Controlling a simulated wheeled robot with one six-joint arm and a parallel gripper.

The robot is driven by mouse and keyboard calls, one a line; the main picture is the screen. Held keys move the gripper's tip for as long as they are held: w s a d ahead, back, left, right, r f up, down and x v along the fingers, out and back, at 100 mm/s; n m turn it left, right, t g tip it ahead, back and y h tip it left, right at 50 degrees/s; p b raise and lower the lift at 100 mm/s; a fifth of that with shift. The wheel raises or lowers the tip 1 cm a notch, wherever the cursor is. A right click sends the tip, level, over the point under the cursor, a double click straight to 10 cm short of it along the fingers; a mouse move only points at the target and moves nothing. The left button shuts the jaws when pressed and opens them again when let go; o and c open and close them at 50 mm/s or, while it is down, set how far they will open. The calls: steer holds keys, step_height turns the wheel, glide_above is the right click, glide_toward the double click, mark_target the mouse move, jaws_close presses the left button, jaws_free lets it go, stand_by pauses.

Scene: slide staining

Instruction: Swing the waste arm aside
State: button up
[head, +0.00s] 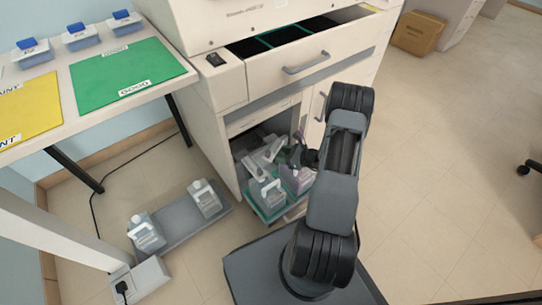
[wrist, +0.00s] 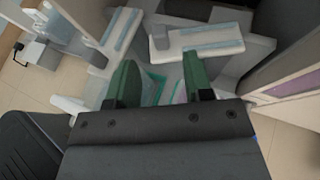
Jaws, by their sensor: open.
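Two pale bar-shaped arms with bluish strips show in the open lower cabinet; I cannot tell which is the waste arm. In the wrist view one pale bar (wrist: 208,40) lies across the picture ahead of my fingertips, and another (wrist: 75,22) slants at the upper left. In the head view they show as small pale bars (head: 270,150) above the containers. My gripper (wrist: 160,68) is open, its two green fingers apart with nothing held between them. In the head view my gripper (head: 298,156) is at the cabinet opening, partly hidden by my arm.
Bottles (head: 268,192) stand in a green-edged tray inside the cabinet. An open drawer (head: 300,62) is above. Two jugs (head: 146,233) stand on a grey floor platform at left.

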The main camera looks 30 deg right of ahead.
mark_target(270, 153)
steer(key=shift+b+x, duration=0.85)
steer(key=shift+x, duration=2.25)
steer(key=shift+r, duration=0.1)
jaws_close()
